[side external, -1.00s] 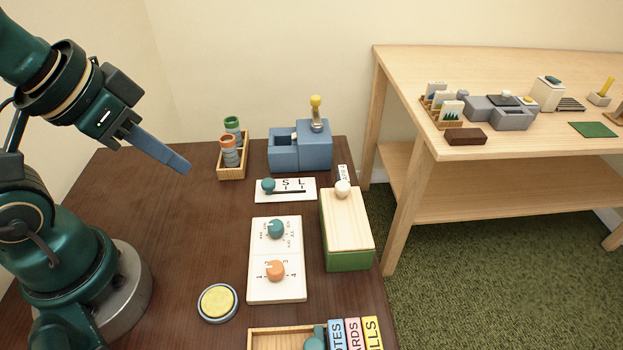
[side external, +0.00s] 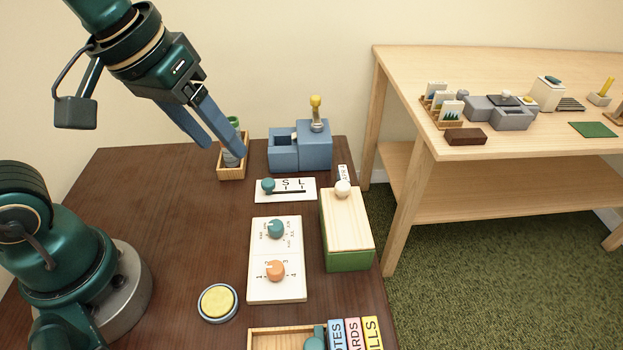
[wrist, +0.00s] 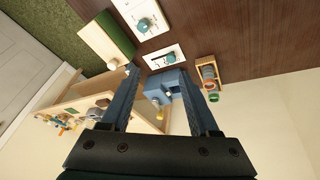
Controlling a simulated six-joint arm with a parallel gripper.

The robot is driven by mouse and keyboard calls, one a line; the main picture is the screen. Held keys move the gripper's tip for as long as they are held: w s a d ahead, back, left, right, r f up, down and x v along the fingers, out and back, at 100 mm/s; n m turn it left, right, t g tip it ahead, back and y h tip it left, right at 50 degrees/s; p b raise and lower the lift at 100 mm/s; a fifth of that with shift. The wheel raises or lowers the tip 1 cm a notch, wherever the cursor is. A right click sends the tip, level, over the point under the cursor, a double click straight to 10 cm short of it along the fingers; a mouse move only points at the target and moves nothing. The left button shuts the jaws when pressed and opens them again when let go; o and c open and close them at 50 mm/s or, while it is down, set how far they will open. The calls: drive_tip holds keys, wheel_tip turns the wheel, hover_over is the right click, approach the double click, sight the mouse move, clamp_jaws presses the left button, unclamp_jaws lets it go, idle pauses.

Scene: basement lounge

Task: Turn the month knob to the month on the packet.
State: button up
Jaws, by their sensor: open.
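The month knob seems to be the teal knob (side external: 276,229) on the upper part of the white dial panel (side external: 260,295), with small marks around it too small to read. An orange knob (side external: 275,271) sits below it among numbers. A packet showing a month cannot be made out; picture cards (side external: 452,111) stand in a rack on the far bench. My gripper (side external: 225,148) is open and empty, in front of the wooden holder with rolls (side external: 232,172), up and left of the panel. In the wrist view the panel (wrist: 141,17) is at the top, beyond the fingers.
A blue box with a yellow-topped lever (side external: 315,125), a white slider plate (side external: 300,190), a green box with a wooden lid (side external: 347,255) and a yellow button (side external: 218,302) surround the panel. Labelled blocks (side external: 353,335) stand at the front. The table's left side is clear.

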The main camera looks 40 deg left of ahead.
sight(274, 225)
drive_tip(key=w+d+f+g, duration=0.1)
drive_tip(key=f, duration=0.1)
drive_tip(key=w+d+f+g, duration=0.1)
drive_tip(key=d+f, duration=0.1)
drive_tip(key=f, duration=0.1)
drive_tip(key=w+d+f+g, duration=0.1)
drive_tip(key=d+f+g, duration=0.1)
drive_tip(key=f, duration=0.1)
drive_tip(key=shift+w, duration=0.35)
drive_tip(key=shift+s+d+f, duration=0.1)
drive_tip(key=shift+s+f, duration=0.1)
drive_tip(key=shift+f, duration=0.5)
drive_tip(key=shift+d+f, duration=0.1)
drive_tip(key=shift+f, duration=2.2)
clamp_jaws()
